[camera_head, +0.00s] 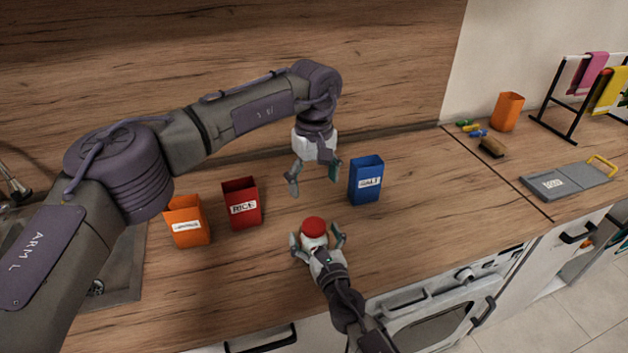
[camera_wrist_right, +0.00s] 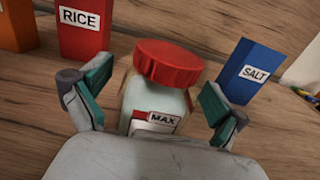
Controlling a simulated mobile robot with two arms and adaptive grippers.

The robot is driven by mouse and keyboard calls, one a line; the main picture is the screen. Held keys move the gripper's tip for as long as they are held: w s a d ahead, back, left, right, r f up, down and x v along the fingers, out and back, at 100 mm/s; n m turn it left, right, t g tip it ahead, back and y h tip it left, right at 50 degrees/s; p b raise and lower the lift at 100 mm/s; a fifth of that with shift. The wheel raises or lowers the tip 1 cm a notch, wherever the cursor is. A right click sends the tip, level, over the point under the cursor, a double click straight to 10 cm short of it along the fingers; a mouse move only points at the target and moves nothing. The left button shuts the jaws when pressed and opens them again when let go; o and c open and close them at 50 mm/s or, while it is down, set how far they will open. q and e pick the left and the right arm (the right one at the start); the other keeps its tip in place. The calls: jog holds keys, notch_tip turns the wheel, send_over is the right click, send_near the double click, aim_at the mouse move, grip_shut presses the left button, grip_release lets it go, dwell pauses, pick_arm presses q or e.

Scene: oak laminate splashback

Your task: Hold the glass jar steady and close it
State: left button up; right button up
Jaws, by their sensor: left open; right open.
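The glass jar (camera_wrist_right: 157,108) has a red lid (camera_wrist_right: 170,63) on top and a label with a red band reading MAX. In the right wrist view the lid looks slightly tilted on the jar; I cannot tell how tightly it sits. In the head view the red lid (camera_head: 314,227) shows near the counter's front, with the jar body mostly hidden by my right gripper. My right gripper (camera_head: 318,240) is open, its fingers on either side of the jar; it also shows in the right wrist view (camera_wrist_right: 152,110). My left gripper (camera_head: 314,185) is open and empty above the counter, behind the jar.
A red RICE box (camera_head: 242,204), an orange box (camera_head: 187,222) and a blue SALT box (camera_head: 366,181) stand on the wooden counter (camera_head: 430,190). A sink lies at left. A grey board (camera_head: 566,181), brush (camera_head: 493,147) and towel rack (camera_head: 560,110) are at right.

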jog(key=v, duration=1.2)
